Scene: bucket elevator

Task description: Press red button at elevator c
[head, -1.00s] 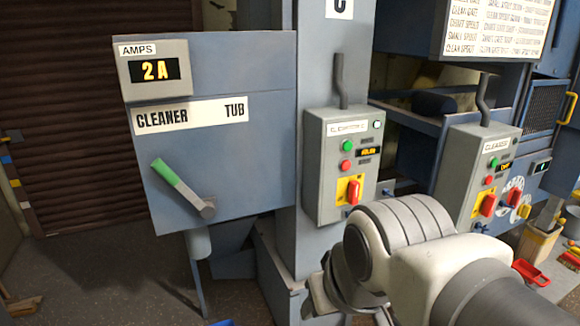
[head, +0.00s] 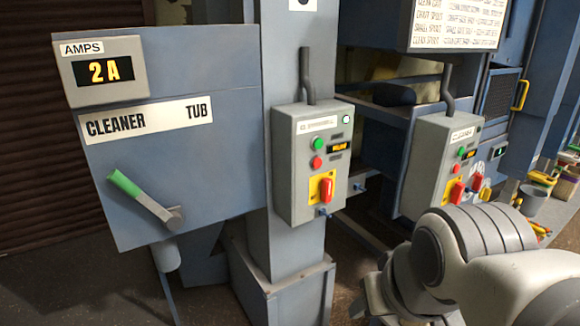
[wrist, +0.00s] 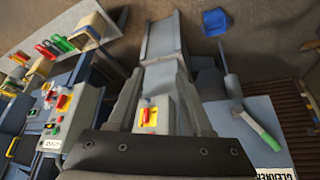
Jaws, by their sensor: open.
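The grey control box (head: 312,165) is on the blue column, whose letter sign is cut off at the top of the head view. Its red button (head: 317,162) sits below a green button (head: 319,144) and above a red rotary switch on a yellow plate (head: 322,188). In the wrist view, the yellow plate and switch (wrist: 148,115) show between the fingers of my gripper (wrist: 156,88). The gripper is open and empty, facing the box. In the head view, my arm is right of and below the box.
A second similar control box (head: 440,165) stands to the right. A blue panel with an amps display (head: 100,70) and a green-handled lever (head: 145,197) is at left. A bent conduit (head: 306,75) rises from the first box. A blue scoop (wrist: 216,22) shows in the wrist view.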

